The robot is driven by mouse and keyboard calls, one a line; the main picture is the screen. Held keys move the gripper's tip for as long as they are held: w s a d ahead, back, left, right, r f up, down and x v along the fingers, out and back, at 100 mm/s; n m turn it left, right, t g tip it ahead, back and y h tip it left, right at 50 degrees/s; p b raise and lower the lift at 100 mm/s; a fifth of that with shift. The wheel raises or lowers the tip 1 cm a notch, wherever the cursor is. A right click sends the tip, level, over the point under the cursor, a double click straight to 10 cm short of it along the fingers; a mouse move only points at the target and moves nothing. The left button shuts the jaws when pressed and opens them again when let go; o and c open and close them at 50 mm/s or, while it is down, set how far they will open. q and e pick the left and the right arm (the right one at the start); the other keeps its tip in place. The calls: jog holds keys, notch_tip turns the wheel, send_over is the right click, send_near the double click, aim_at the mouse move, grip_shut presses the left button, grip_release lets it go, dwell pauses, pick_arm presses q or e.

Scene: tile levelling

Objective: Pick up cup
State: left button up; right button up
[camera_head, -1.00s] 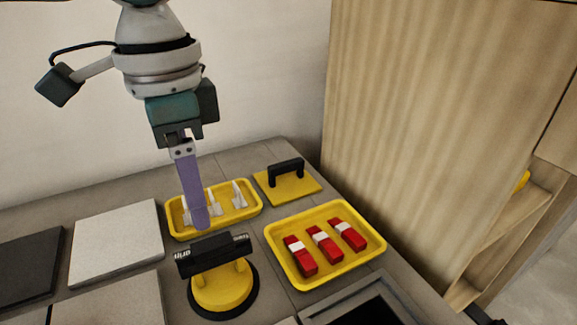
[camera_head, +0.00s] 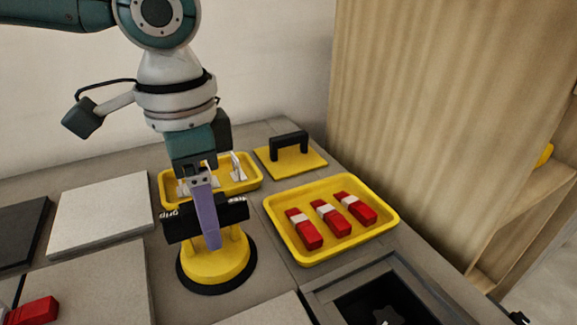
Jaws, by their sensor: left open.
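The cup appears to be the yellow suction cup (camera_head: 218,264), with a round dark rim and a black handle (camera_head: 236,208) across its top. It stands upright on the grey work surface. My left gripper (camera_head: 208,240) hangs over it, pointing down, its purple finger in front of the handle in the picture. The jaws are open. I cannot tell whether the finger touches the handle, and the far finger is hidden. My right gripper is not in view.
A yellow tray (camera_head: 385,232) with red-and-white pieces lies to the right. Behind are a yellow tray (camera_head: 252,187) with white pieces and a yellow float (camera_head: 291,168) with a black handle. Tiles (camera_head: 100,212) lie left. A wooden panel (camera_head: 430,110) stands at right.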

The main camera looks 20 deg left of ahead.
pick_arm(q)
grip_shut()
dwell(0.3)
jog(key=shift+r, duration=0.1)
